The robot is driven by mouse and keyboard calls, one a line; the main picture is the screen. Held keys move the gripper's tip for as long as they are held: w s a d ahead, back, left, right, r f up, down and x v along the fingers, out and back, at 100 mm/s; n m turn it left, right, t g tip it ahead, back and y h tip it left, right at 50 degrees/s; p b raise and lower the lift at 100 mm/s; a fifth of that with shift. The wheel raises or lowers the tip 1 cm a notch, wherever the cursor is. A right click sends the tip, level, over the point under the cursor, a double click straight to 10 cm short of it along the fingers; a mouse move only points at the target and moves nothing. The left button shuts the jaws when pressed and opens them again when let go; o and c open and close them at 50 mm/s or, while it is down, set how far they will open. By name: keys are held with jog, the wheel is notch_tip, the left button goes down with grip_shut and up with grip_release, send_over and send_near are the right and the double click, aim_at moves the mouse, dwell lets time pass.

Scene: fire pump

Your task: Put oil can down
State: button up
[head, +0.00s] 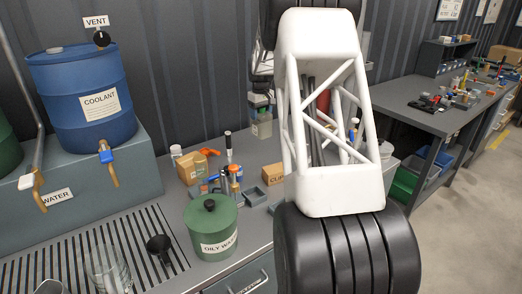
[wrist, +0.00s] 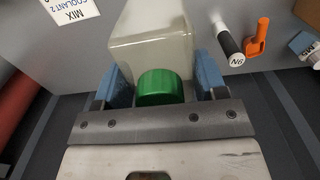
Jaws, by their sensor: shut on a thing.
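In the wrist view my gripper (wrist: 157,88) has a blue finger on each side of a pale grey-beige can (wrist: 160,40) with a round green cap (wrist: 160,87). I take this to be the oil can. The fingers are shut on it near the cap. The can's far end runs out of the top of the view, and I cannot tell whether its base touches the grey surface.

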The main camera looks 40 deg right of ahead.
aim_at(261, 133)
jog(key=shift+f, duration=2.4)
jog(key=shift+f, duration=2.5)
jog(key=shift+f, duration=0.2)
jog(key=o, duration=1.2)
jog(key=shift+r, duration=0.15)
notch_tip(261, 133, up, 12)
jog(key=shift+r, duration=0.1)
